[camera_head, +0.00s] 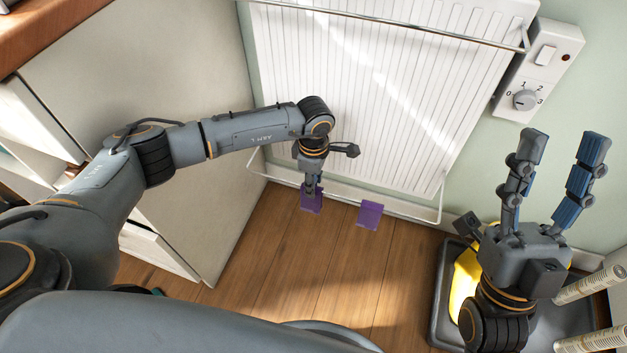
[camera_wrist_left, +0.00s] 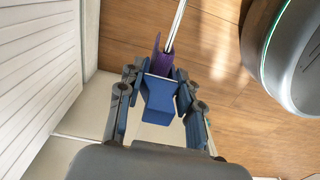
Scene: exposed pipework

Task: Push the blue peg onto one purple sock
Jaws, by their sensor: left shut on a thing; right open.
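Two purple socks hang low at the radiator, the left sock (camera_head: 311,203) and the right sock (camera_head: 370,215). My left gripper (camera_head: 313,187) points down at the left sock and partly covers it. In the left wrist view the left gripper (camera_wrist_left: 159,95) is shut on the blue peg (camera_wrist_left: 159,97), which sits between its two fingers. The peg's far end meets a purple sock (camera_wrist_left: 164,62) on the thin rail there. I cannot tell whether the peg grips the cloth. The peg is hidden or too small in the head view. My right gripper (camera_head: 563,150) is raised, open and empty.
The white radiator (camera_head: 370,90) has an upper rail (camera_head: 390,26) and a lower rail (camera_head: 405,212). A heater control box (camera_head: 540,70) is on the wall. A dark tray (camera_head: 440,310) with a yellow thing (camera_head: 464,285) stands under my right gripper. The wooden floor (camera_head: 300,270) is clear between.

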